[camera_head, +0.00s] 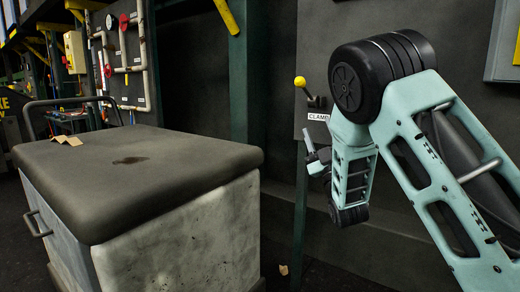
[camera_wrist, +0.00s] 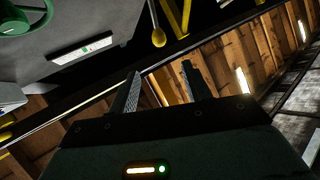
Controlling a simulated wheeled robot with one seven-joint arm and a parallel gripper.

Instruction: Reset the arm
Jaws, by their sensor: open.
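My teal arm is on the right in the head view, bent at a large black joint, with its forearm hanging down. My gripper (camera_wrist: 161,88) shows in the wrist view with its two dark fingers apart and nothing between them. In the head view, a small grey part that looks like my gripper (camera_head: 314,156) sticks out to the left of the forearm, in front of the dark panel. The wrist view looks upward past the fingers to a wooden ceiling (camera_wrist: 212,60). The fingers do not visibly touch anything.
A lever with a yellow knob (camera_head: 300,82) and a label reading CLAMP (camera_head: 318,117) are on the panel beside my arm. A cart with a dark padded top (camera_head: 170,175) stands at left. A green handwheel (camera_wrist: 22,15) shows in the wrist view.

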